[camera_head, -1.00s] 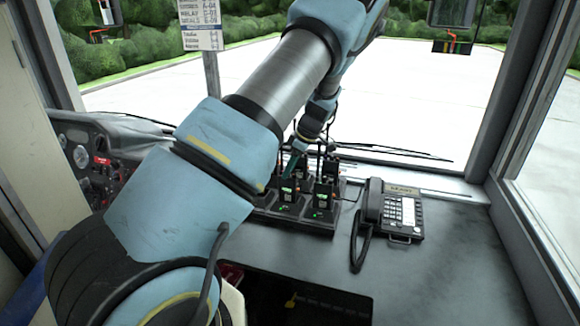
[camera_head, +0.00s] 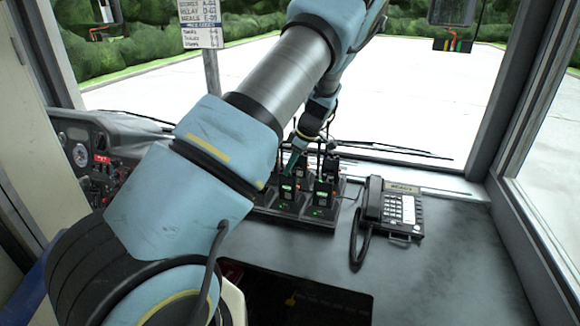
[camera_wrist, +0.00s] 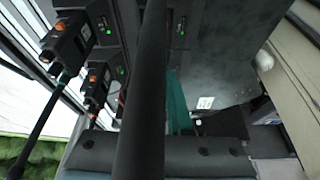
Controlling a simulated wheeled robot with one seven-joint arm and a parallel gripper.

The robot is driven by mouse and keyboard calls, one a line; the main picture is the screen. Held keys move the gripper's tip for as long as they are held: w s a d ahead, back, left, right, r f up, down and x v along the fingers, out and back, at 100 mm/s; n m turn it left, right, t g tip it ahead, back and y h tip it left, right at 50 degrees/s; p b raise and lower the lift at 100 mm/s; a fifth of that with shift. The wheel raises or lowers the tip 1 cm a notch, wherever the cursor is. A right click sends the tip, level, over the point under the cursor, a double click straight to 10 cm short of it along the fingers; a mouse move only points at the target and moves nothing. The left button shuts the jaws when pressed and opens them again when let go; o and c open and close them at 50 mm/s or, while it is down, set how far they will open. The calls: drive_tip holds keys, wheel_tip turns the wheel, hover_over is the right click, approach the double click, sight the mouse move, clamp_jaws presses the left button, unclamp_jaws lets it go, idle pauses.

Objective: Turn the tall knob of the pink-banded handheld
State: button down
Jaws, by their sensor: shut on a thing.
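Several black handhelds stand upright in a charger rack (camera_head: 305,222) on the dashboard. My gripper (camera_head: 291,163) is low over the front-left handheld (camera_head: 287,190), which has a lit green screen. A teal finger of my gripper also shows in the wrist view (camera_wrist: 176,102), beside a thick black antenna (camera_wrist: 150,70) that crosses close to the camera. My gripper is shut on a small part at a handheld's top, apparently the tall knob. The grip itself is hidden. I cannot make out a pink band on any handheld.
Another handheld (camera_head: 323,193) stands close to the right, and others with orange-topped knobs (camera_wrist: 58,27) are nearby in the wrist view. Upright antennas crowd the rack. A corded desk phone (camera_head: 396,208) sits to the right. The dashboard beyond it is clear.

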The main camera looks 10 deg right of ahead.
drive_tip(key=shift+f+m+b, duration=0.2)
drive_tip(key=shift+m+b, duration=0.1)
drive_tip(key=shift+b, duration=0.1)
drive_tip(key=shift+r+m+t, duration=0.2)
drive_tip(key=shift+m+t, duration=0.1)
drive_tip(key=shift+m, duration=0.1)
drive_tip(key=c, duration=0.8)
unclamp_jaws()
drive_tip(key=shift+c, duration=0.2)
drive_tip(key=shift+r+b, duration=0.1)
drive_tip(key=shift+b, duration=0.2)
drive_tip(key=b+v, duration=0.3)
drive_tip(key=v, duration=0.7)
drive_tip(key=shift+r+b, duration=0.3)
drive_tip(key=shift+b, duration=0.1)
